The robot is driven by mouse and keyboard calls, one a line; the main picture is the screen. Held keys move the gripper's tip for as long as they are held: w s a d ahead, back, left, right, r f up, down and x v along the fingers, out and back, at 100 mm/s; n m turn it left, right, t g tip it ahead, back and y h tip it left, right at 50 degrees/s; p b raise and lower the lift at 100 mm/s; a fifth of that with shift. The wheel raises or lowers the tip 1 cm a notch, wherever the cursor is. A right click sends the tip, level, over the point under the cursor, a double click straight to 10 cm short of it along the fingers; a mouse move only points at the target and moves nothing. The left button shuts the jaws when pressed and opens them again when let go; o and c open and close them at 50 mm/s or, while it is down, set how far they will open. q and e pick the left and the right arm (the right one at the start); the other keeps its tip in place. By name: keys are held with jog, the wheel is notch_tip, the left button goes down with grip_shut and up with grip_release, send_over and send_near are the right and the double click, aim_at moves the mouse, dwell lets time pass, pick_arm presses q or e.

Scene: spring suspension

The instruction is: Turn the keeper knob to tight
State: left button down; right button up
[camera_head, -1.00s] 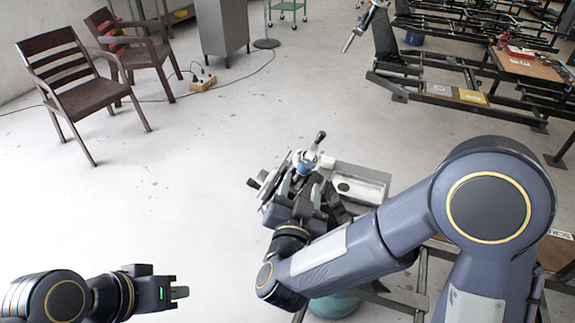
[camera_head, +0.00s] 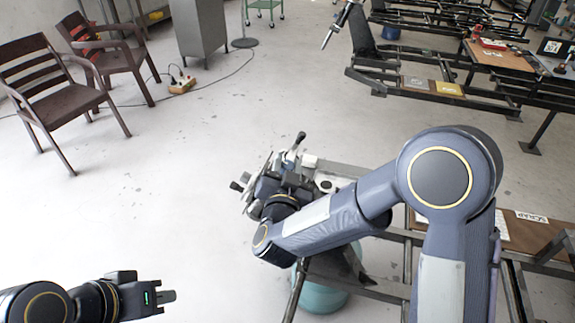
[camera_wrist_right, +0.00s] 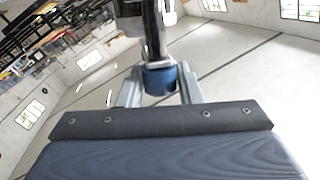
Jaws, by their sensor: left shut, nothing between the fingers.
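My right gripper (camera_wrist_right: 160,92) has its two grey fingers on either side of a blue round collar or knob (camera_wrist_right: 160,79) under a dark and silver shaft. I cannot tell whether both fingers press on it. In the head view the right gripper is largely hidden by its own wrist beside a metal assembly with a dark-tipped lever (camera_head: 296,146). No tight marking or knob label is readable. My left gripper (camera_head: 168,297) is shut and empty at the lower left, well away from the assembly.
A metal frame (camera_head: 390,290) and a teal round object (camera_head: 322,296) stand below my right arm. A board with a SCRAP label (camera_head: 532,217) is at the right. Two brown chairs (camera_head: 62,100) stand at the left. The floor between them and the assembly is clear.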

jog(key=c, duration=0.5)
jog(key=shift+m+h, duration=0.3)
jog(key=m+g+h+p, duration=0.1)
jog(key=m+g+h, duration=0.1)
jog(key=h, duration=0.1)
jog(key=shift+a+r+p, duration=0.1)
jog(key=shift+r+p, duration=0.05)
jog(key=shift+p, duration=0.2)
jog(key=m+g+h+p, duration=0.2)
jog(key=h, duration=0.1)
jog(key=shift+r+m+g, duration=0.1)
jog(key=shift+m+g, duration=0.2)
jog(key=m+g+h+p, duration=0.1)
jog(key=m+g+p, duration=0.2)
jog(key=g+p, duration=0.1)
jog(key=m+g+h+p, duration=0.1)
jog(key=m+g+p, duration=0.2)
jog(key=g+p, duration=0.2)
jog(key=m+g+h+p, duration=0.2)
jog(key=g+p, duration=0.2)
jog(key=p, duration=0.1)
jog(key=shift+m+g+p, duration=0.3)
jog(key=shift+m, duration=0.1)
jog(key=shift+f+m+g+p, duration=0.2)
jog(key=shift+m+g+p, duration=0.2)
jog(key=shift+g+p, duration=0.5)
